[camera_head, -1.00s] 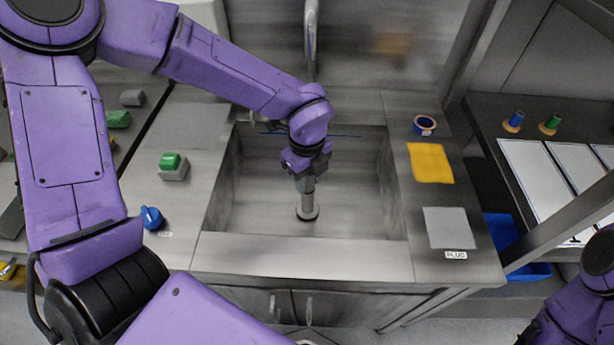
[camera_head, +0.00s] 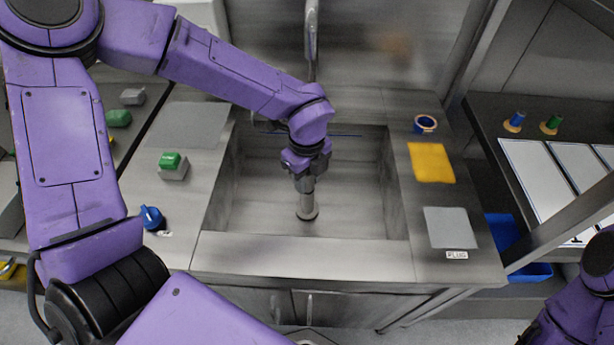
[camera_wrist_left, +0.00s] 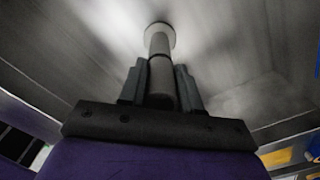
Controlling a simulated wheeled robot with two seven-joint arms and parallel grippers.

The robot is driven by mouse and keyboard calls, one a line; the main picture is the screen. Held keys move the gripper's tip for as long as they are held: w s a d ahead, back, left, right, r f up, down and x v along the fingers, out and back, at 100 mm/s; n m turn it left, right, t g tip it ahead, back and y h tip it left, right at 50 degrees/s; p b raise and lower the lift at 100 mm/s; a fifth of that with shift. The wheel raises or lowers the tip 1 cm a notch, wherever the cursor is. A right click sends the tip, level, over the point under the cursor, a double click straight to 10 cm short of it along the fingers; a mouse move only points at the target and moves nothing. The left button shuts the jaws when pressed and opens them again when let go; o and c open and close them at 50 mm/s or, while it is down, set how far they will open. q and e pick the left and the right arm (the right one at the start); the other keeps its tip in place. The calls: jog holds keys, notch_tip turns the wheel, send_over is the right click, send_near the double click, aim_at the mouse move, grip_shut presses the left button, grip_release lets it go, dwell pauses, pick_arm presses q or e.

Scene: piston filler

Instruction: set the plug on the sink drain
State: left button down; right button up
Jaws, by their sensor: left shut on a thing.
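The plug (camera_head: 307,206) is a grey upright post with a wider round foot, inside the steel sink (camera_head: 255,200). My left gripper (camera_head: 305,180) reaches down from above and is shut on the post's upper part. In the left wrist view, the two dark fingers (camera_wrist_left: 160,85) flank the plug (camera_wrist_left: 159,45), with its pale round foot at the far end. The foot is at or very near the sink floor; I cannot tell whether it touches. The drain is not visible, and anything under the foot is hidden. My right gripper is not in view.
The faucet (camera_head: 311,40) stands behind the sink. On the right counter are a blue tape roll (camera_head: 425,124), a yellow cloth (camera_head: 431,162) and a grey pad (camera_head: 452,227) labelled PLUG. A green-and-grey block (camera_head: 172,166) and blue knob (camera_head: 152,217) sit left. The sink floor around the plug is clear.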

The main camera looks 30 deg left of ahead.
pick_arm(q)
jog(key=shift+c, duration=1.5)
grip_release()
notch_tip(320, 180, up, 21)
jog(key=p, duration=1.6)
jog(key=shift+p, duration=0.4)
